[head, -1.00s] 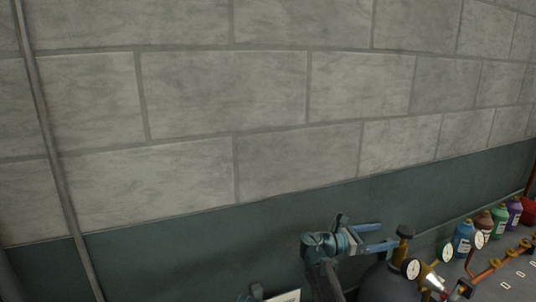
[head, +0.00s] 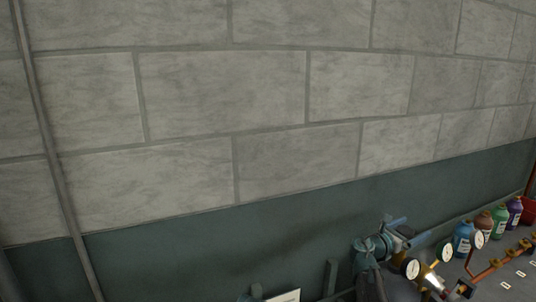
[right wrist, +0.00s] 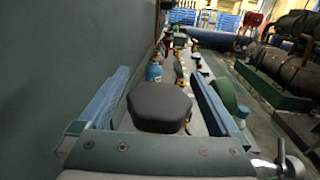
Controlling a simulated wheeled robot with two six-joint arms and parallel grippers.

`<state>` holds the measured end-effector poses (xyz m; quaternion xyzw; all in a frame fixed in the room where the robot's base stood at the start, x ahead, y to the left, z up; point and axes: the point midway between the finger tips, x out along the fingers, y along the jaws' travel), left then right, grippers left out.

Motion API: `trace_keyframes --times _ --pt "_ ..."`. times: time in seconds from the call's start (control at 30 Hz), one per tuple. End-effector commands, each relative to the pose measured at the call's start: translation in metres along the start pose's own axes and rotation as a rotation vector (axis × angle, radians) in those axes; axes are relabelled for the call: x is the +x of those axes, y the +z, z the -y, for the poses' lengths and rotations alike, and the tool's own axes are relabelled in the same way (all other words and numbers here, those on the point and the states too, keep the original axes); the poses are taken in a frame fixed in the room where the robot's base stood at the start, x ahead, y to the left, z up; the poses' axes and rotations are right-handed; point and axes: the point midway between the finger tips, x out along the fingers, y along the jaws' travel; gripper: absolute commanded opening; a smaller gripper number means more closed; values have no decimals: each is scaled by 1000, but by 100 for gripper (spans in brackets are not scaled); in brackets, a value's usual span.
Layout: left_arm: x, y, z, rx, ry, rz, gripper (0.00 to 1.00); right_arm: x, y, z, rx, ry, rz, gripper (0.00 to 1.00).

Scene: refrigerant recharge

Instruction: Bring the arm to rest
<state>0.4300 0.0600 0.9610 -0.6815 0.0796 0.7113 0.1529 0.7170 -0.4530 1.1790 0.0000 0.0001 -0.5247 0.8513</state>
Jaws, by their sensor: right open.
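My right arm rises from the bottom of the head view. My right gripper (head: 415,228) is open, its blue fingers apart, over the left end of the bench beside the gauges. In the right wrist view the open fingers (right wrist: 157,72) stand on either side of a dark rounded cap (right wrist: 158,105). I cannot tell whether they touch it. In the head view, my arm and gripper mostly hide the grey tank with its brass top. My left gripper is not in view.
Round white gauges (head: 445,253) and a copper pipe (head: 490,268) lie right of the gripper. A blue bottle (head: 463,238), a green bottle (head: 500,221) and a purple bottle (head: 515,211) line the back. A green wall band (head: 200,255) runs behind.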

Motion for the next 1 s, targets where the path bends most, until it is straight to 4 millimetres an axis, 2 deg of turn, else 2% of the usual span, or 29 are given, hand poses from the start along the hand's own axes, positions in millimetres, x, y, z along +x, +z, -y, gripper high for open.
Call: trace_keyframes --times 0.03,0.1,0.7,0.73,0.8,1.0 --pt "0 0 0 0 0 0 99 -14 0 0 0 0 0 99" --pt "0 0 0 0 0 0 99 -28 0 0 0 -2 0 99" --pt "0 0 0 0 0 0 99 -138 0 -1 0 -5 0 99" --pt "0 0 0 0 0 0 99 -142 0 -1 0 -6 0 99" --pt "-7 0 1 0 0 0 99 -133 7 6 0 -67 0 99" --pt "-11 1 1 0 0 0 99 -128 11 20 0 -155 0 99"
